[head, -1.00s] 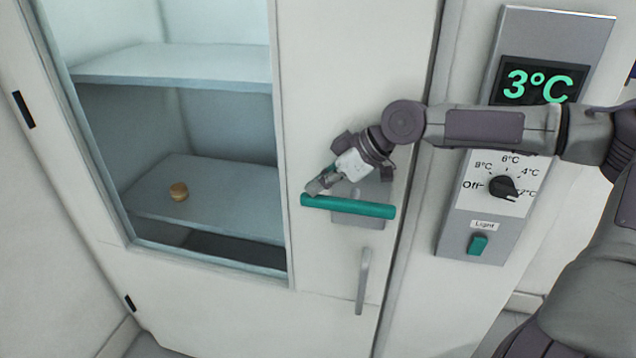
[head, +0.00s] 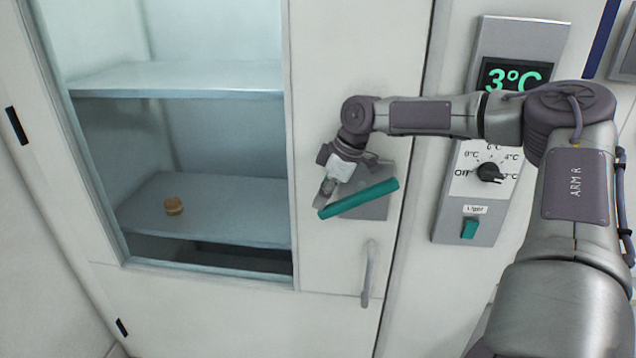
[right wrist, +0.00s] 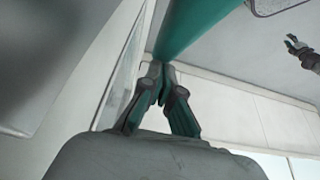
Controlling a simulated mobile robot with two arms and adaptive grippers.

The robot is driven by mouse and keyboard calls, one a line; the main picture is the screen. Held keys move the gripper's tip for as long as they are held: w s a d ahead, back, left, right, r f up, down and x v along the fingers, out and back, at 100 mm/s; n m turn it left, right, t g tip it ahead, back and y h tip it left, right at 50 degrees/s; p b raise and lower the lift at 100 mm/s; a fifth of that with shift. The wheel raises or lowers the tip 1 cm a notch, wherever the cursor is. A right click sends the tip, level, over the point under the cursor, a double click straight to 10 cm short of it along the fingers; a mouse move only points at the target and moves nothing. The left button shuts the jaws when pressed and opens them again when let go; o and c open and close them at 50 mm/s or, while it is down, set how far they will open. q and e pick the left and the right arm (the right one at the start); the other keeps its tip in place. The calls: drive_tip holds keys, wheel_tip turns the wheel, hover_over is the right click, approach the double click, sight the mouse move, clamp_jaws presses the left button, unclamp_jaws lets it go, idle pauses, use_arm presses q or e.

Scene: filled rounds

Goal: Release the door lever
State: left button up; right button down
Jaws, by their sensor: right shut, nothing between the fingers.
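The teal door lever (head: 362,197) sits on a grey plate (head: 372,207) on the white door. It is tilted, its left end lower than its right. My right gripper (head: 325,197) is shut and empty, its fingertips at the upper side of the lever's left end. In the right wrist view the shut fingertips (right wrist: 163,72) meet the edge of the teal lever (right wrist: 200,22); exact contact is hard to tell. A small gripper at the right edge of that view, seemingly my left one (right wrist: 296,46), is too small to read.
The door has a window onto shelves (head: 195,205), with a small round brown item (head: 173,206) on one. A grey pull handle (head: 369,275) is below the lever. To the right is a control panel (head: 453,215) with a 3°C display, knob and teal light switch (head: 469,229).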

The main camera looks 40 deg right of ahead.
sight(328, 205)
drive_tip(key=shift+s+d+f+g+h, duration=0.1)
drive_tip(key=shift+d+f+g+h, duration=0.25)
drive_tip(key=shift+f+g, duration=0.15)
drive_tip(key=shift+s+d+f+g+h, duration=0.1)
drive_tip(key=shift+d+f+g+h, duration=0.1)
drive_tip(key=shift+f+g+h, duration=0.2)
drive_tip(key=shift+f+g+h+p, duration=0.25)
drive_tip(key=shift+f+g+p, duration=0.05)
drive_tip(key=shift+s+f+g, duration=0.1)
drive_tip(key=shift+f+g, duration=0.05)
drive_tip(key=shift+g, duration=0.15)
use_arm(q)
drive_tip(key=shift+d+r, duration=0.5)
drive_tip(key=shift+d, duration=0.3)
use_arm(e)
drive_tip(key=shift+f+h, duration=0.15)
drive_tip(key=shift+h, duration=0.15)
drive_tip(key=shift+s, duration=0.1)
